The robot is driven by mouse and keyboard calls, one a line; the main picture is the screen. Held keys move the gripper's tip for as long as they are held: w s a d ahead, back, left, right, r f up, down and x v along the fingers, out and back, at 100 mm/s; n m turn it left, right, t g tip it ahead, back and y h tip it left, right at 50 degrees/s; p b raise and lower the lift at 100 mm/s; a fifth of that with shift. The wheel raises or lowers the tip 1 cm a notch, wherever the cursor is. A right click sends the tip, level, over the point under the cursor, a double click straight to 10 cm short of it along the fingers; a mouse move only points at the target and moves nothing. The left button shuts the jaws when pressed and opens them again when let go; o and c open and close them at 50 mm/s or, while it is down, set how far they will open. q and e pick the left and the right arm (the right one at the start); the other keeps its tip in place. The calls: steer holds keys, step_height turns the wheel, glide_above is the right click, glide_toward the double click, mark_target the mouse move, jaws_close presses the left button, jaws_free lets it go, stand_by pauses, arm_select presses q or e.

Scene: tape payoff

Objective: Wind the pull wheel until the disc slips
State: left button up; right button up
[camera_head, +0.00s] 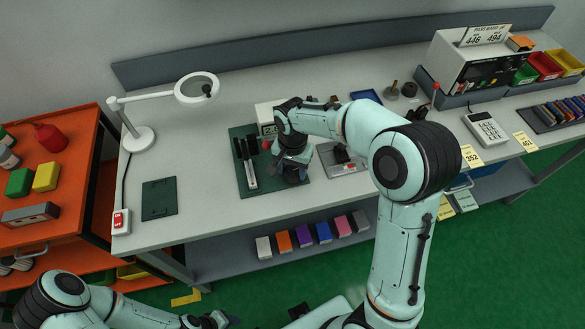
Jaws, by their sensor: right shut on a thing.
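My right gripper (285,172) is over the dark green mat (246,132) on the bench, pointing down at a dark round part (297,176), probably the pull wheel. It is shut on that part, but its fingers and wrist hide most of it. I cannot make out the disc. My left gripper (218,320) is low at the bottom edge, away from the bench, too small and dark to show its jaws.
A grey tray (342,168) is to the right. A magnifier lamp (140,138) and a dark green plate (159,197) stand left. A tester labelled "PASS BAND" (478,62) stands back right.

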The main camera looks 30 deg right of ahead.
mark_target(293, 170)
steer(key=m, duration=0.4)
steer(key=shift+m+b, duration=0.3)
arm_select(q)
steer(key=shift+s+f, duration=0.45)
steer(key=shift+f, duration=0.1)
arm_select(e)
steer(key=shift+r+m, duration=0.1)
steer(key=shift+m, duration=1.9)
steer(key=o, duration=1)
arm_select(q)
steer(key=shift+w+r+p, duration=0.7)
steer(key=shift+w+r, duration=0.05)
steer(key=shift+r, duration=0.25)
arm_select(e)
step_height(293, 170, up, 13)
steer(key=shift+r, duration=0.2)
